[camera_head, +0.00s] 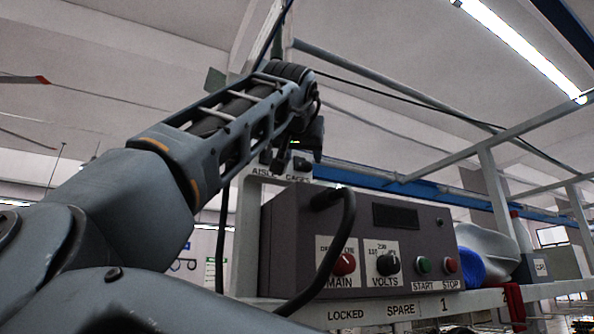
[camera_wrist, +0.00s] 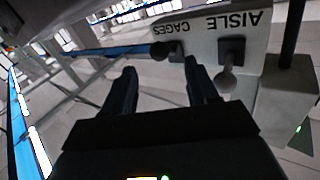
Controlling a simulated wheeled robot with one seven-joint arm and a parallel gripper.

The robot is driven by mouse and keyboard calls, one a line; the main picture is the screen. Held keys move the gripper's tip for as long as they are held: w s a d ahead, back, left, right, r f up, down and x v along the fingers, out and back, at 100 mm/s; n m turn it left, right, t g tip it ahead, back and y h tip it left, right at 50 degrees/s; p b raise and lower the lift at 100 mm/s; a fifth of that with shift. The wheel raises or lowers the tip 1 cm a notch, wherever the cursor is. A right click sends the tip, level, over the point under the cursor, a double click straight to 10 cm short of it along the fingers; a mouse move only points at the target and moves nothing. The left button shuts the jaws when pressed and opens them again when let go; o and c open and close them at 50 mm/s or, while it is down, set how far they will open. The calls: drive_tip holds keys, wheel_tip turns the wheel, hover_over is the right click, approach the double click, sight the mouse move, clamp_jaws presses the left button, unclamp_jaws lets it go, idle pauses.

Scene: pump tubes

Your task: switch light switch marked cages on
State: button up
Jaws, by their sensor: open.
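A pale switch panel (camera_wrist: 210,40) is labelled AISLE and CAGES, its text upside down in the wrist view. The CAGES switch (camera_wrist: 160,50) is a dark lever with a round knob, pointing left in that view. The AISLE switch (camera_wrist: 228,80) beside it has its knob pointing toward the bottom of that view. My gripper (camera_wrist: 158,78) is open and empty. The CAGES knob appears between and just beyond its fingertips; contact cannot be told. In the head view my gripper (camera_head: 309,140) is just above the panel (camera_head: 272,172), and partly hides the switches.
Below the panel stands a grey control box (camera_head: 360,235) with MAIN and VOLTS knobs and START and STOP buttons. A thick black cable (camera_head: 340,250) loops over its front. A shelf rail (camera_head: 400,310) runs below. A blue roll (camera_head: 470,266) lies right of the box.

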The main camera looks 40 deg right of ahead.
sight(306, 164)
drive_tip(key=p+x, duration=0.1)
drive_tip(key=x, duration=0.5)
drive_tip(key=shift+w+d+p, duration=0.1)
drive_tip(key=shift+d+p, duration=0.1)
drive_tip(key=shift+p, duration=0.15)
drive_tip(key=shift+c, duration=0.5)
drive_tip(key=c, duration=0.9)
